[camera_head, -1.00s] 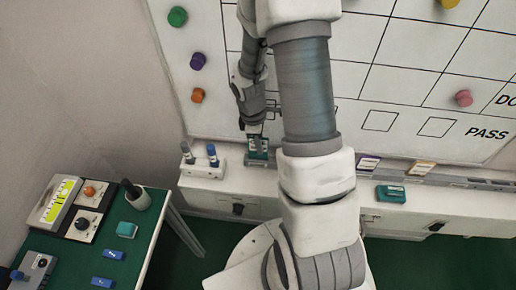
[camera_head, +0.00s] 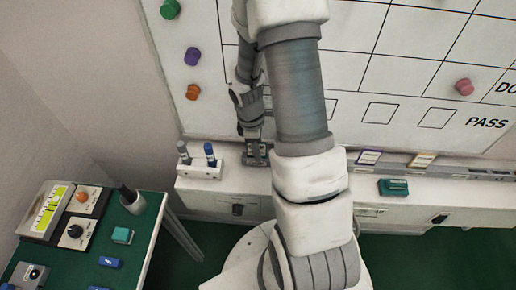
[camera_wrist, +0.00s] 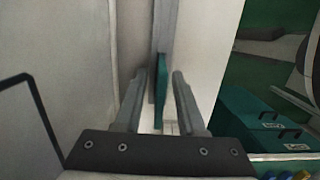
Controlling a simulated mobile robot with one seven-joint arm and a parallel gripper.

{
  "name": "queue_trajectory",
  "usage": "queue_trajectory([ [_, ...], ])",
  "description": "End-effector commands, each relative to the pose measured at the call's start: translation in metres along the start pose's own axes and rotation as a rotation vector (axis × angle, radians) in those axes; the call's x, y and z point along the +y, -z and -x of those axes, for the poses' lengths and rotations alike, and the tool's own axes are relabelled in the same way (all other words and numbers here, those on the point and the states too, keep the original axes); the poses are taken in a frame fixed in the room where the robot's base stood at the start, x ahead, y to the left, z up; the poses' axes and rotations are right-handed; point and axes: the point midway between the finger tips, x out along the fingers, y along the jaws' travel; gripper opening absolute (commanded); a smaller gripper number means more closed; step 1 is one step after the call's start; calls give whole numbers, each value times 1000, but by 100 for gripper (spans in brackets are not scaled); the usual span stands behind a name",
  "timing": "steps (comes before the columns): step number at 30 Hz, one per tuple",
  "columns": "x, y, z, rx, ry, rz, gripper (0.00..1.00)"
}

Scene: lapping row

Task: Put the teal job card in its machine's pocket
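The teal job card (camera_wrist: 161,82) shows nearly edge-on in the wrist view, upright between the two fingers of my gripper (camera_wrist: 158,103). A gap shows on each side of the card, so the fingers are open around it, not closed on it. In the head view my gripper (camera_head: 254,140) is low at the whiteboard's bottom ledge, right of the pen holder. The card cannot be made out clearly there; a small dark, greyish item (camera_head: 257,154) sits at the fingertips. I cannot tell which pocket belongs to the card.
A green table (camera_head: 135,237) with devices is at lower left.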

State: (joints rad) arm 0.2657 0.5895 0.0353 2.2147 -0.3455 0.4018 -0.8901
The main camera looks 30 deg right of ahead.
Motion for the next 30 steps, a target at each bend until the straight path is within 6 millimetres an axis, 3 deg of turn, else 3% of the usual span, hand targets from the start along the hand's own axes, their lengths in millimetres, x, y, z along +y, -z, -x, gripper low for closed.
queue_trajectory([
  [8, 1, 0, 9, 1, -2, -1, 39],
  [21, 1, 0, 94, 1, -4, -1, 39],
  [30, 0, 0, 125, 1, -5, -6, 39],
])
